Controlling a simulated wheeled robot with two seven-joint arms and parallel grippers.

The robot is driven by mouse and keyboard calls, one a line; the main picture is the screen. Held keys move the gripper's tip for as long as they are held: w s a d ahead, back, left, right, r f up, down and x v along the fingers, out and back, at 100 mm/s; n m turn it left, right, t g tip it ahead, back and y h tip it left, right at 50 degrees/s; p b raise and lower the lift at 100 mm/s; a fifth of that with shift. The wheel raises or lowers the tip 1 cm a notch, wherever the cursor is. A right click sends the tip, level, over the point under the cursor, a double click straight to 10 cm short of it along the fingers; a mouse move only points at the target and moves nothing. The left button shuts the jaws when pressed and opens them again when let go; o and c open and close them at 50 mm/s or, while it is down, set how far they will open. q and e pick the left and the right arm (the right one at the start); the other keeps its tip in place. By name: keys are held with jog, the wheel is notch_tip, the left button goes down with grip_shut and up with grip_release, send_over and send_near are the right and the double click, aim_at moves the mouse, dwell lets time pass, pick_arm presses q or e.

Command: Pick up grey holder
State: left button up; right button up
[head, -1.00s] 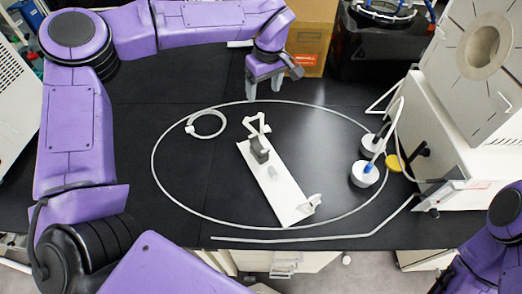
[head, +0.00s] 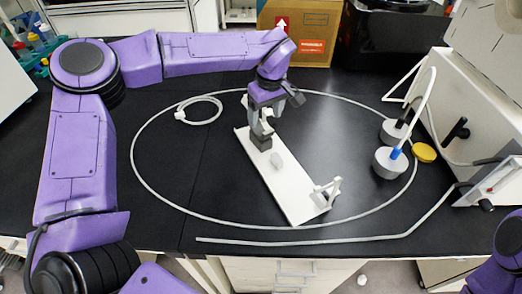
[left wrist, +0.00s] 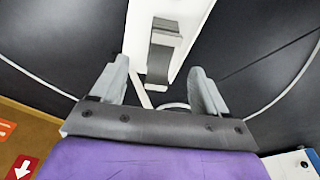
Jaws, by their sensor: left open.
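A dark grey holder (head: 260,142) stands at the far end of a white board (head: 288,190) on the black table. It also shows in the left wrist view (left wrist: 162,50), ahead of and between the fingertips, on the white board (left wrist: 140,35). My left gripper (head: 262,120) points down just above and beside the holder, and its fingers partly cover a white part there. In the left wrist view my left gripper (left wrist: 158,82) has its grey fingers wide apart with nothing gripped. My right gripper is out of view.
A small light grey piece (head: 277,160) and a white stand (head: 327,190) are on the board. A large pale ring (head: 150,193) surrounds it. Two capped flasks (head: 389,163) (head: 393,131) and a yellow disc (head: 424,152) are right. A cardboard box (head: 312,40) is behind.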

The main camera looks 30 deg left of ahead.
aim_at(261, 132)
pick_arm(q)
jog(key=f, duration=0.3)
jog(key=a+f, duration=0.1)
jog(key=f, duration=0.3)
jog(key=a+f+p, duration=0.1)
jog(key=f, duration=0.2)
jog(key=shift+w+f, duration=0.15)
jog(key=shift+w, duration=0.2)
jog(key=c, duration=1.2)
jog(key=shift+r, duration=0.2)
